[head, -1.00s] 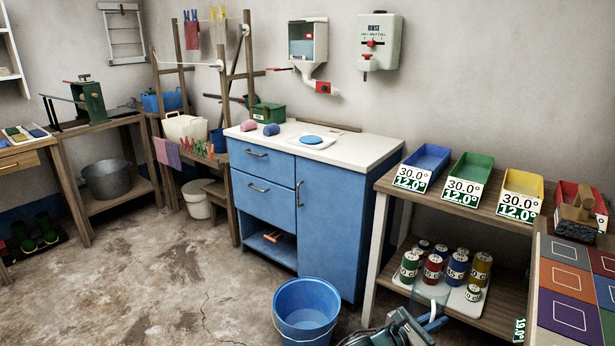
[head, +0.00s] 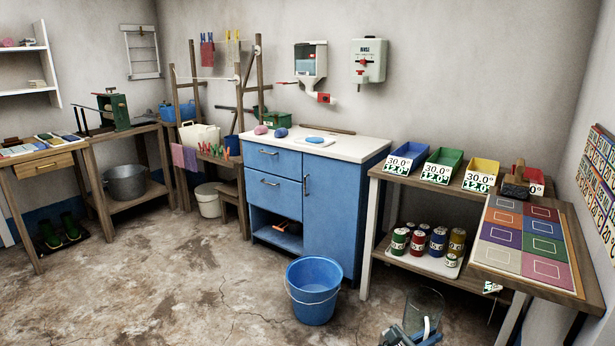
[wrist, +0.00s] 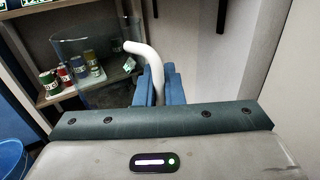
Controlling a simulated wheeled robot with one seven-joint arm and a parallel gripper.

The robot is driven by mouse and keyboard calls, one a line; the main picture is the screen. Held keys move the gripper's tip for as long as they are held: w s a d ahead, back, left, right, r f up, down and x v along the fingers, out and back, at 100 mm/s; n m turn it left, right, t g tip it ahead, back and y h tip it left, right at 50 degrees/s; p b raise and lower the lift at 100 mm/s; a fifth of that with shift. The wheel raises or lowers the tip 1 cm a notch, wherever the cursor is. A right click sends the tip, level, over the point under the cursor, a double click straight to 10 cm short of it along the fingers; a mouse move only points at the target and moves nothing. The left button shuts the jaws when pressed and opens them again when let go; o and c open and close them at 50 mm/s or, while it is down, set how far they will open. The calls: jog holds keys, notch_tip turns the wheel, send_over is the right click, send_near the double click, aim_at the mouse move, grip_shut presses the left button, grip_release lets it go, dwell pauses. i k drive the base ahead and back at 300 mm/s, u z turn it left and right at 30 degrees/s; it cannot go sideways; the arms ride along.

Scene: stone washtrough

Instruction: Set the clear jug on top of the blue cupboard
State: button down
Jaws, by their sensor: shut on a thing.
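The clear jug (head: 424,302) is at the bottom right of the head view, held in the air, roughly upright. It also shows in the wrist view (wrist: 95,75), with cans visible through its wall. My gripper (head: 425,333) is shut on its white handle (wrist: 150,58); the blue fingers (wrist: 155,85) are around the handle's lower part. The blue cupboard (head: 335,205) stands against the back wall, well beyond the jug. Its pale top (head: 352,149) carries a pink bundle (head: 261,130), a blue bundle (head: 281,132) and a white board with a blue disc (head: 315,139).
A blue bucket (head: 314,292) stands on the floor before the cupboard. A wooden shelf table (head: 440,195) with coloured bins and cans is to its right, beside a table of coloured squares (head: 525,235). The cupboard top's right part is clear. Open floor lies left.

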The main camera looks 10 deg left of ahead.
aim_at(342, 150)
jog(key=u, duration=0.85)
jog(key=i, duration=1.5)
jog(key=z, duration=0.8)
